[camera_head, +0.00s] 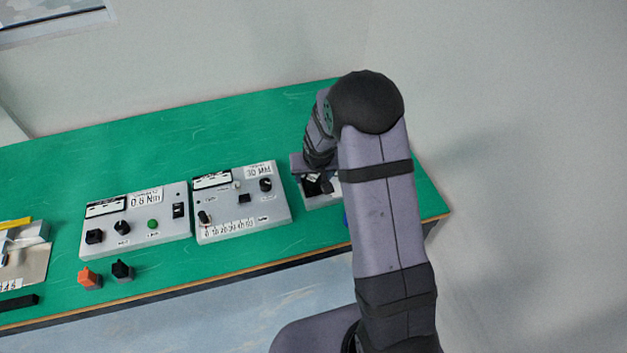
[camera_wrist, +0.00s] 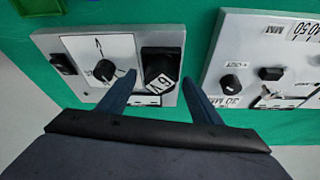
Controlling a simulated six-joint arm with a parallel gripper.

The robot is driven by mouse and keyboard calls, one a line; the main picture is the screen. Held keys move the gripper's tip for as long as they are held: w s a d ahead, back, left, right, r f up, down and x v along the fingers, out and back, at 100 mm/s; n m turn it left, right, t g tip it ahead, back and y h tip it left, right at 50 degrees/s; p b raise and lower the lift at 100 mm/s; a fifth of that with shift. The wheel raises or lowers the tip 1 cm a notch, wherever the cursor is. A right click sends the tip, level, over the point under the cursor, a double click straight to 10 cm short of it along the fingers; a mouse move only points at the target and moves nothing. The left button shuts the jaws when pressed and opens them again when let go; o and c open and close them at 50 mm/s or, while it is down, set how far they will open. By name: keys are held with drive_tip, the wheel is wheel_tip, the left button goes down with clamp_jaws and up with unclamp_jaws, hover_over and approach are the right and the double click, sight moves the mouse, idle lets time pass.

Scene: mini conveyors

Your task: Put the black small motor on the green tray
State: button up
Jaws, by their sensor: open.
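A black block labelled 6V (camera_wrist: 161,70), which looks like the small motor, sits at the right end of a grey box (camera_wrist: 75,42) in the wrist view. My gripper (camera_wrist: 159,78) is open, its two dark blue fingers reaching toward the block, one on each side in the picture. I cannot tell whether they touch it. In the head view my arm partly covers that grey box (camera_head: 322,200), and the fingertips are hard to make out.
Two grey panels with knobs, a 0.6 Nm one (camera_head: 135,220) and a 30 MM one (camera_head: 240,205), stand left of my gripper on the green table (camera_head: 200,135). Orange (camera_head: 89,279) and black (camera_head: 122,271) pieces lie near the front edge. The table's back is clear.

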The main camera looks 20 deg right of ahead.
sight(314, 178)
drive_tip(key=c, duration=1.4)
drive_tip(key=shift+c, duration=0.2)
drive_tip(key=shift+r, duration=0.15)
wheel_tip(314, 178, up, 10)
drive_tip(key=b, duration=0.2)
